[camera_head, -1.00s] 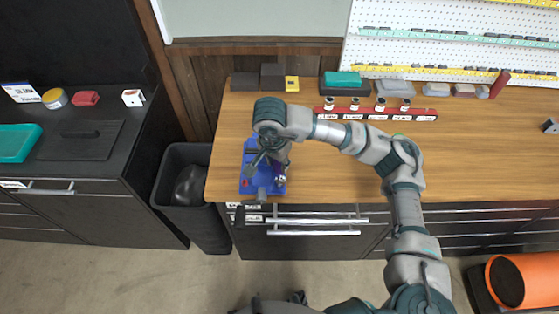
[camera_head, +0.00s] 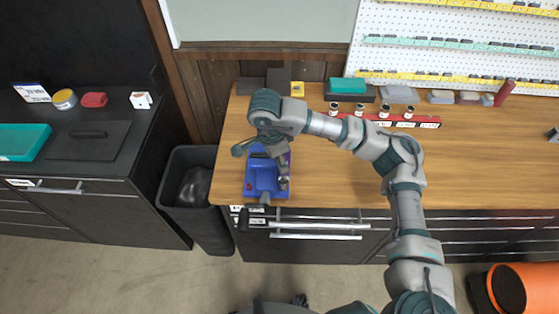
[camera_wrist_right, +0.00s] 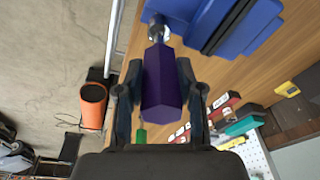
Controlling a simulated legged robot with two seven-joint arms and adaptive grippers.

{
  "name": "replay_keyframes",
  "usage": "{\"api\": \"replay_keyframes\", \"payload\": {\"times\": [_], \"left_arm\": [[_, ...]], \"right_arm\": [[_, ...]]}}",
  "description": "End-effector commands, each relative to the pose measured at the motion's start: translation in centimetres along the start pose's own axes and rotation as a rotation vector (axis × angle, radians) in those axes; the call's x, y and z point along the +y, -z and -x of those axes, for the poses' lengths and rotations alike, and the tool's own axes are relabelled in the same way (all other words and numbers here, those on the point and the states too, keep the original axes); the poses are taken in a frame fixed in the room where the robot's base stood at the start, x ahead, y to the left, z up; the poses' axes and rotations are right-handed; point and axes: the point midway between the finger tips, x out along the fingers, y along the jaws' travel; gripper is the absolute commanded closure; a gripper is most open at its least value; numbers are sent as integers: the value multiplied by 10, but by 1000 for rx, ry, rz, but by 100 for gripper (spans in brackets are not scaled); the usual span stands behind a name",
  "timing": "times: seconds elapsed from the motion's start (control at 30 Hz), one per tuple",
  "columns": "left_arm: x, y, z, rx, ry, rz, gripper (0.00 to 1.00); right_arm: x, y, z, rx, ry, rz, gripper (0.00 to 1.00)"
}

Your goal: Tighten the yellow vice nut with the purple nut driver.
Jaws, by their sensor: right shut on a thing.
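The blue vice (camera_head: 262,180) is fixed near the left front corner of the wooden bench. My right gripper (camera_head: 281,160) is over the vice's right side. In the right wrist view, that gripper (camera_wrist_right: 160,100) is shut on the purple nut driver (camera_wrist_right: 160,82), with a finger on each side of its handle. The driver's metal tip (camera_wrist_right: 157,30) is close beside the blue vice body (camera_wrist_right: 235,20); I cannot tell whether it sits on a nut. I cannot make out the yellow nut in either view. My left gripper is not in view.
A red rack (camera_head: 400,122) with several sockets lies behind the vice to the right. Bins and boxes line the bench's back edge. A dark trash bin (camera_head: 187,190) stands left of the bench. The bench's middle and right are mostly clear.

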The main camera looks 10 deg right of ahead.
Motion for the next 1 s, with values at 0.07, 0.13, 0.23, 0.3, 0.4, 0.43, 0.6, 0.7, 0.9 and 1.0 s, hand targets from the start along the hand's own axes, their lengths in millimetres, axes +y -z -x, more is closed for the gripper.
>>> {"api": "replay_keyframes", "payload": {"times": [0.07,0.13,0.23,0.3,0.4,0.43,0.6,0.7,0.9,1.0], "left_arm": [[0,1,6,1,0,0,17],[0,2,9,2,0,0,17],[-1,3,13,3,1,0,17],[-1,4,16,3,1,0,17],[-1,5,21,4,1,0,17],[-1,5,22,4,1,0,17],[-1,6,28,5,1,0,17],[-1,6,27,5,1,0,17],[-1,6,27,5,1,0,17],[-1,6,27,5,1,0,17]], "right_arm": [[0,1,8,0,2,0,100],[-1,2,13,0,2,0,100],[-1,3,19,0,2,0,100],[-1,4,24,0,3,0,100],[-1,5,30,0,3,0,100],[-1,6,32,0,2,0,100],[-1,7,41,0,1,1,100],[-1,7,41,0,1,1,100],[-1,7,40,0,1,1,100],[-1,7,40,0,1,1,100]]}}
